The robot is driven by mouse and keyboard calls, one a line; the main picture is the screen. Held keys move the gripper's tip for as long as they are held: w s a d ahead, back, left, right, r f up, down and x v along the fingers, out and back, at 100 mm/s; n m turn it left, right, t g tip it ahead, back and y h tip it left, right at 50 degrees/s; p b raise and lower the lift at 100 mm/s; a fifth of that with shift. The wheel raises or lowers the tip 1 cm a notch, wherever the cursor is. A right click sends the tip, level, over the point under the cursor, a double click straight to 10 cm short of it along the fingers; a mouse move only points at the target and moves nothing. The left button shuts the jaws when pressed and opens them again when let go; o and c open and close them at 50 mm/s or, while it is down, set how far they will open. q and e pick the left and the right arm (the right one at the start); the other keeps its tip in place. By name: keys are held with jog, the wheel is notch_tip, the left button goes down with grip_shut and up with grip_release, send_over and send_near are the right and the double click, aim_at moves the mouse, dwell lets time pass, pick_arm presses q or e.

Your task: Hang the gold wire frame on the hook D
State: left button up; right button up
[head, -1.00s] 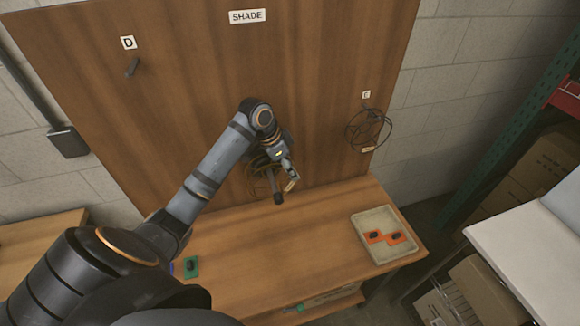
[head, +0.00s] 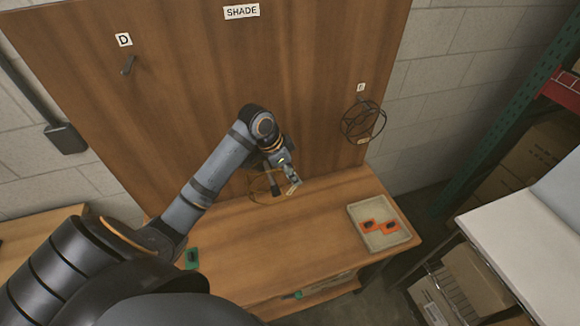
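The gold wire frame (head: 257,198) shows as thin curved wires low in front of the wooden board, at my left gripper. My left gripper (head: 284,187) points down at the frame's right side and overlaps it in the view. The arm and fingers partly hide the frame, and I cannot tell whether the fingers are closed on a wire. Hook D (head: 127,66) is a dark peg under the "D" label (head: 124,40) at the board's upper left. It is bare, well up and left of the gripper. My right gripper is out of view.
A black wire frame (head: 363,122) hangs under the "E" label at the board's right. A "SHADE" label (head: 241,12) is at the top. The bench holds a tray (head: 359,226) with orange parts and a green part (head: 192,258). The bench middle is clear.

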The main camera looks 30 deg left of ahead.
pick_arm(q)
jog(key=s+d+p, duration=0.1)
jog(key=s+d, duration=0.5)
jog(key=d, duration=0.1)
jog(key=shift+s+d, duration=0.3)
jog(key=shift+d, duration=0.05)
dwell(1.2)
jog(key=shift+r, duration=0.1)
dwell(1.1)
